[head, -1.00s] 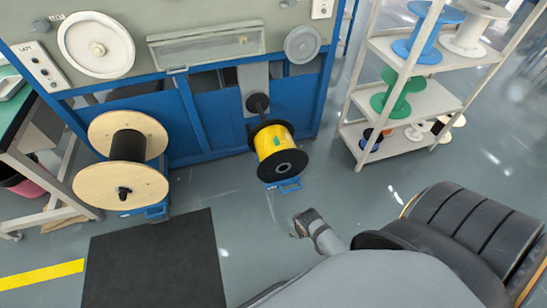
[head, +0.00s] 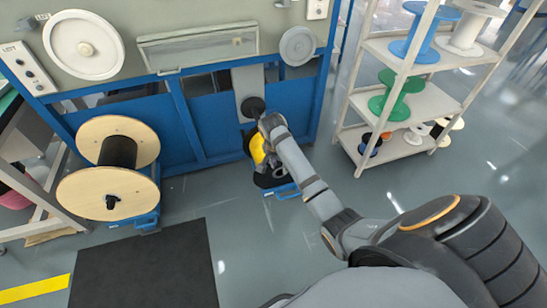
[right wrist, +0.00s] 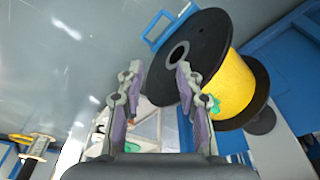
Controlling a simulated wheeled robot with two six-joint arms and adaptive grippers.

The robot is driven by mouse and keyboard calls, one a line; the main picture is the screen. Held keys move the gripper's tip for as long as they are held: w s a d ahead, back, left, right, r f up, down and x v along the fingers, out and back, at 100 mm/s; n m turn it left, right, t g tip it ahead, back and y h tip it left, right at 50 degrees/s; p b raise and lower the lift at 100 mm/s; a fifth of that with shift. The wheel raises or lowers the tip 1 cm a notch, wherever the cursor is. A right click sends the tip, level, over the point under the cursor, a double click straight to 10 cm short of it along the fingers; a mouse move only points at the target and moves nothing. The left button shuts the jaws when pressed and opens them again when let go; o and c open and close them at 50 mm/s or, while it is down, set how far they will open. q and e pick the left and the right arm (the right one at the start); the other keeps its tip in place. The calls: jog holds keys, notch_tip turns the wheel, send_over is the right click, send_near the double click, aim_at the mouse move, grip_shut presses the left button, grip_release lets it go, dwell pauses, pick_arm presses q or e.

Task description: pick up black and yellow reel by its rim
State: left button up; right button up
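The black and yellow reel (head: 257,148) is at the blue machine, partly hidden behind my right arm in the head view. In the right wrist view, the reel (right wrist: 232,88) has a yellow winding between two black flanges, with a green bit on the winding. My right gripper (right wrist: 158,70) is open, its two fingers apart. Its right finger overlaps the near black flange's rim in the picture; I cannot tell whether it touches. Nothing shows held between the fingers. My left gripper is not in view.
A wooden reel with a black winding (head: 118,152) stands to the left. A white shelf rack (head: 415,95) with several spools stands to the right. A dark mat (head: 145,268) lies on the floor in front. The blue machine (head: 205,125) is behind the reel.

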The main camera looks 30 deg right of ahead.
jog(key=w+d+r+m+g, duration=0.1)
jog(key=w+d+r+m, duration=0.3)
jog(key=w+r+m, duration=0.4)
jog(key=f, duration=0.4)
jog(key=f+b, duration=0.1)
jog(key=shift+s+d+f, duration=0.2)
jog(key=shift+d+f, duration=0.05)
jog(key=shift+f, duration=0.15)
jog(key=f, duration=0.1)
jog(key=f+b, duration=0.1)
jog(key=f, duration=0.2)
jog(key=shift+s+d, duration=0.1)
jog(key=shift+d, duration=0.2)
jog(key=shift+d+f, duration=0.1)
jog(key=shift+f, duration=0.35)
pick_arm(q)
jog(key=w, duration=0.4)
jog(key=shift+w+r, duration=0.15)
pick_arm(e)
jog(key=shift+r, duration=0.1)
jog(key=shift+c, duration=0.2)
jog(key=c, duration=0.7)
grip_shut()
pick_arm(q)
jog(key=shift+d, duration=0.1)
